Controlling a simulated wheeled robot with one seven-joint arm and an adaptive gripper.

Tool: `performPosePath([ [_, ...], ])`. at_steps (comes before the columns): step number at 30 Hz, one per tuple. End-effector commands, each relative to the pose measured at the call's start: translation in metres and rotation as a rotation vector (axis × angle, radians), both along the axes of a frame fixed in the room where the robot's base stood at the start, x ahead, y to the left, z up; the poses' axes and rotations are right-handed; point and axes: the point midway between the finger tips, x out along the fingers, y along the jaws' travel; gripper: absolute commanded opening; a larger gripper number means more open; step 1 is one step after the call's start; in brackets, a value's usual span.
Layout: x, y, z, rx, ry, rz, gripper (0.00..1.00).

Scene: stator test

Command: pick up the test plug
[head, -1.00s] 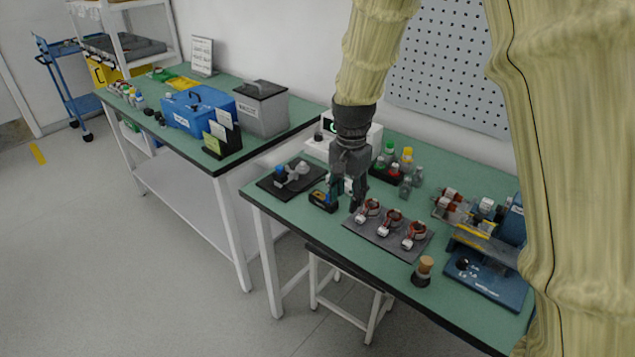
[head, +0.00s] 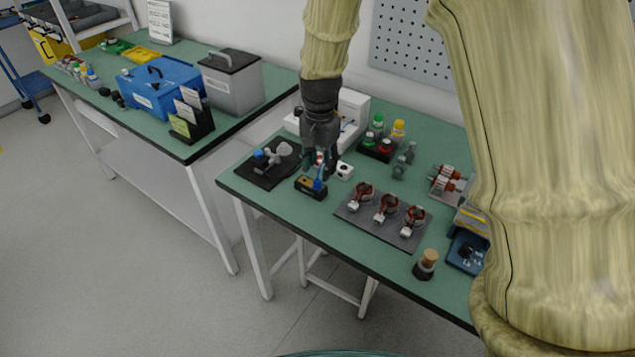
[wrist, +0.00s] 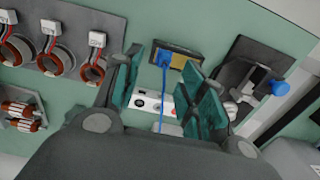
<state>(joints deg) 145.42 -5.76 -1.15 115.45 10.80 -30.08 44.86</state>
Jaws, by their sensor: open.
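What looks like the test plug (wrist: 163,59) is a small blue piece with a thin blue cable. It stands in a black and yellow holder (wrist: 182,56) on the green bench. In the head view the blue plug (head: 318,185) shows at the right end of the holder (head: 306,187), just below my fingers. My gripper (head: 323,172) is open and empty, pointing down close to the holder. In the wrist view the plug lies between and beyond the open fingers of my gripper (wrist: 165,82). I cannot tell whether a finger touches it.
A white socket block (head: 345,171) stands just right of my gripper. A dark mat (head: 382,229) with several copper-wound stators lies to the right. A black plate with a grey fixture (head: 272,160) lies left. Bottles (head: 398,130) stand behind. Bench space in front of the holder is clear.

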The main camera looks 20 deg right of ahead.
Motion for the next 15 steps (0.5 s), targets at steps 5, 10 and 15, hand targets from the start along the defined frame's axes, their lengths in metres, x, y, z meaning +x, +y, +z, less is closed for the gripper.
performPosePath([
  [5,0.002,0.0,-0.012,0.0,0.006,-0.001,0.41],
  [10,0.002,0.0,-0.031,0.0,0.008,-0.004,0.41],
  [15,0.003,0.001,-0.049,0.0,0.008,-0.003,0.41],
])
